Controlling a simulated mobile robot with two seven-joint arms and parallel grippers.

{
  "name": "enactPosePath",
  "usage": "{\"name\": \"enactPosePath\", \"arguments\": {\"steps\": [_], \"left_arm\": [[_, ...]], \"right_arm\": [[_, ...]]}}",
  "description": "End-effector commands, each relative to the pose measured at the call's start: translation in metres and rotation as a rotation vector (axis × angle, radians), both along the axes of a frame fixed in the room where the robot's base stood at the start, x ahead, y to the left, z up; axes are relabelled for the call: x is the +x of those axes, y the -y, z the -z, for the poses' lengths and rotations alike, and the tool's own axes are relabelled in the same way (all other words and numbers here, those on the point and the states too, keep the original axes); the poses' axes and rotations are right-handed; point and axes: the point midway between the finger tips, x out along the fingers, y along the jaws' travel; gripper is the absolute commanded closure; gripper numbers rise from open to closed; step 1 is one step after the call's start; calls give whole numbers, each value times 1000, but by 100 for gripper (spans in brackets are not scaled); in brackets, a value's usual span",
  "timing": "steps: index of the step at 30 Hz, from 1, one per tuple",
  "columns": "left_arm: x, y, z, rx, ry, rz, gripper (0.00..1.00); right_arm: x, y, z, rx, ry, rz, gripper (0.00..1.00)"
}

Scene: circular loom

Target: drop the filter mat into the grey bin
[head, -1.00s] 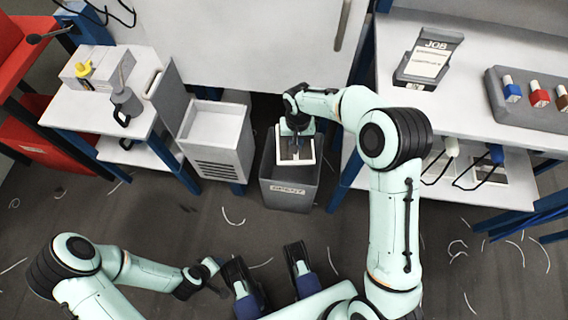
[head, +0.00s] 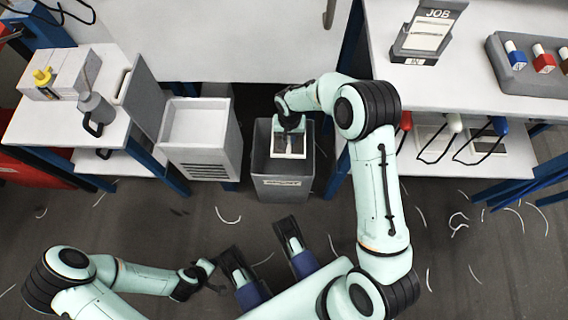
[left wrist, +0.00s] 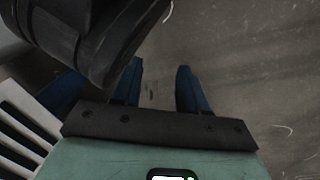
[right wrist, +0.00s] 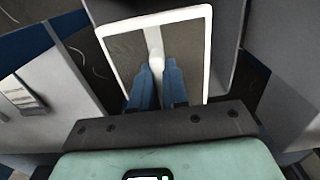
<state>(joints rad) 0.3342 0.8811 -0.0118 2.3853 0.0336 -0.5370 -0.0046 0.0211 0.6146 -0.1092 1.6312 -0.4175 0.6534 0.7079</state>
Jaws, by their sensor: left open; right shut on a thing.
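The filter mat (head: 289,153), a dark panel in a white frame, is in my right gripper (head: 289,130). In the head view it shows inside the outline of the mouth of the grey bin (head: 283,188). How deep it sits is hard to tell. In the right wrist view the blue fingers (right wrist: 158,82) are shut on a white middle bar of the mat (right wrist: 190,62), with grey bin walls (right wrist: 226,50) around it. My left gripper (head: 208,275) is low on the left over the floor, away from the bin. Its blue fingers (left wrist: 157,90) are apart and empty.
A white slatted box (head: 200,140) stands close left of the bin. The right workbench (head: 440,85) carries a job stand (head: 428,35) and a tray of stamps (head: 520,65). Floor before the bin is mostly open.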

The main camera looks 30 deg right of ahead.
Motion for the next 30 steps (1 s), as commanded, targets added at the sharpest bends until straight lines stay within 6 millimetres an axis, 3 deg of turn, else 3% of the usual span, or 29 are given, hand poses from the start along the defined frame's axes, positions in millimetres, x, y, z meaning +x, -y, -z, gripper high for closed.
{"name": "enactPosePath", "arguments": {"steps": [11, 12, 15, 25, 30], "left_arm": [[-9, -1, 6, -1, -30, -3, 57], [-9, -1, 6, -2, -29, -3, 57], [-9, -1, 6, -2, -29, -2, 57], [-7, -1, 5, -2, -23, -2, 57], [5, 1, -7, 1, 17, 1, 57]], "right_arm": [[0, 0, 6, 0, 0, 0, 100], [0, 0, 6, 0, 0, 0, 83], [0, 0, 6, 0, 0, 0, 56], [0, 0, 3, -1, 1, 0, 56], [0, 0, -21, -1, 3, 0, 56]]}}
